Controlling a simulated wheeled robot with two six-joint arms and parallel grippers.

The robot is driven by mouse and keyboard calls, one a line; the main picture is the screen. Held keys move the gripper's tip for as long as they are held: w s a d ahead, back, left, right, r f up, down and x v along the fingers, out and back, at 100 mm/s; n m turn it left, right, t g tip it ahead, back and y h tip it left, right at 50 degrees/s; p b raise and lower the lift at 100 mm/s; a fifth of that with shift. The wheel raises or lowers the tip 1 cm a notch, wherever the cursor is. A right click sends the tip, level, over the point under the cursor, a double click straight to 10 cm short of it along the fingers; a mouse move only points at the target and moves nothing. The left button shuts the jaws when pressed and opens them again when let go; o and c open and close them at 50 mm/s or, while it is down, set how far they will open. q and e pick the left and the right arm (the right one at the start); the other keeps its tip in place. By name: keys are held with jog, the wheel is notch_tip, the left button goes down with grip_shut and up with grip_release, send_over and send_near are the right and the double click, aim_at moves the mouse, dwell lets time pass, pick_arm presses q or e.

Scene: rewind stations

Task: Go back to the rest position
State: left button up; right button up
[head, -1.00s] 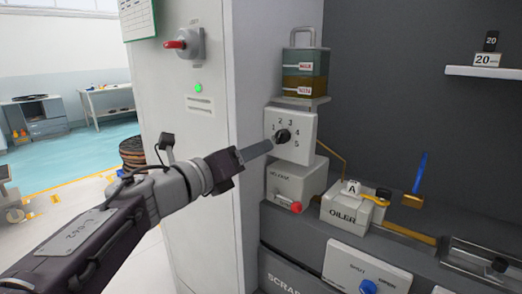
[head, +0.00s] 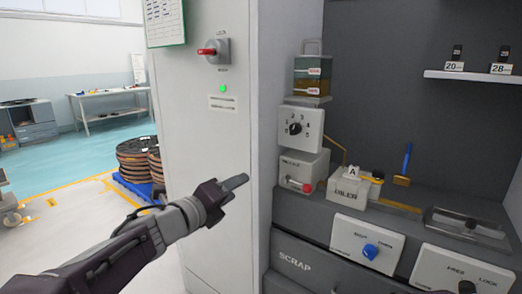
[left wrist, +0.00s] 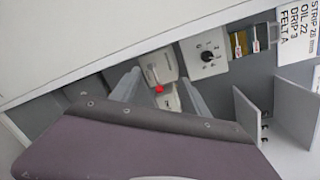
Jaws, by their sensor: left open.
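My left gripper (head: 236,184) is in the lower middle of the head view, in front of the grey cabinet's edge. It is open with nothing between its fingers, and it is apart from the numbered dial panel (head: 311,132). In the left wrist view the two fingers (left wrist: 160,95) stand apart, with the dial panel (left wrist: 210,58) beyond them. My right gripper is in neither view.
The grey cabinet (head: 210,150) with a red-handled switch (head: 208,52) stands close behind the gripper. Open floor (head: 75,230) lies at left.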

pick_arm(q)
jog(key=s+a+f+n+g+y, duration=0.2)
jog(key=a+f+n+y, duration=0.25)
jog(key=f+n, duration=0.5)
jog(key=s+a+f+n+g+y, duration=0.25)
jog(key=a+f+n, duration=0.35)
jog(key=f, duration=0.7)
jog(key=s+f+n+g+y, duration=0.1)
jog(key=s+f+n+g, duration=0.3)
jog(key=s+f+n, duration=0.35)
jog(key=s+f+n+g, duration=0.5)
jog(key=s+n, duration=0.3)
jog(key=s, duration=0.3)
notch_tip(320, 180, up, 30)
jog(key=p, duration=3)
jog(key=shift+a, duration=0.25)
